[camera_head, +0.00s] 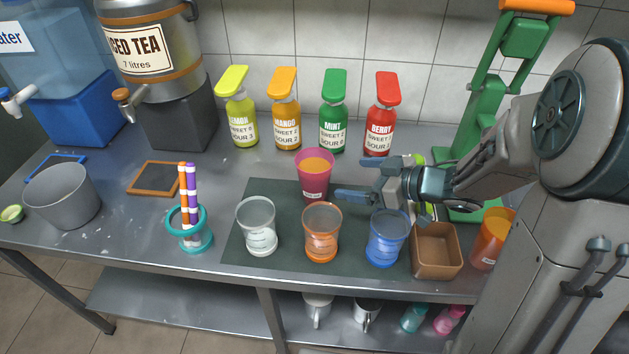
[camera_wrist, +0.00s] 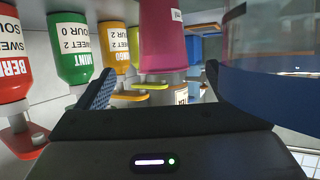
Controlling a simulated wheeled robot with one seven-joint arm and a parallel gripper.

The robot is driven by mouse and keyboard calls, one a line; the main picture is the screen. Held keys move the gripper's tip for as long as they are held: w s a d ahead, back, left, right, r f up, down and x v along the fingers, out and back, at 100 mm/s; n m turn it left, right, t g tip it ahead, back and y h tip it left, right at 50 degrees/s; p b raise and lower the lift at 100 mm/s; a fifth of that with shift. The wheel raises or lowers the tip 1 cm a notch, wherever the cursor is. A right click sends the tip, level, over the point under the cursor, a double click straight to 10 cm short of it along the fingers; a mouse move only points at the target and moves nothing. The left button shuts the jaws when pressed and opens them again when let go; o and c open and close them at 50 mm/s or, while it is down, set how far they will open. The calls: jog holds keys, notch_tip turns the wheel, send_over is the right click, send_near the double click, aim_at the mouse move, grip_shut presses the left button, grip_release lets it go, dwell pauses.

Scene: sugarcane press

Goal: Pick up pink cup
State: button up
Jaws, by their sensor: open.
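The pink cup (camera_head: 315,178) stands upright at the back of the dark mat, with an orange surface showing inside its rim. My gripper (camera_head: 358,178) is open just right of the cup, its fingers pointing left toward it. In the wrist view, which appears upside down, the pink cup (camera_wrist: 162,38) lies ahead, between the lines of the spread fingers (camera_wrist: 156,86) and seemingly beyond their tips. I see no contact.
Clear, orange and blue cups (camera_head: 387,238) line the front of the mat (camera_head: 290,200); the blue one stands close to my gripper. Several syrup bottles (camera_head: 334,120) stand behind. A brown container (camera_head: 436,252) is at right. The counter left of the mat holds a straw holder (camera_head: 190,236).

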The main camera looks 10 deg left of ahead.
aim_at(329, 175)
jog(key=x, duration=0.7)
jog(key=shift+f+b, duration=0.1)
jog(key=shift+b, duration=0.3)
jog(key=shift+f+b+x, duration=0.15)
jog(key=shift+b+x, duration=0.05)
jog(key=shift+x, duration=1.15)
jog(key=shift+f+b+x, duration=0.15)
jog(key=shift+b+x, duration=0.05)
jog(key=shift+x, duration=1.15)
jog(key=shift+s+d, duration=0.1)
jog(key=shift+s, duration=0.1)
jog(key=c, duration=1.2)
jog(key=shift+r, duration=0.1)
jog(key=shift+c, duration=0.6)
jog(key=shift+r, duration=0.1)
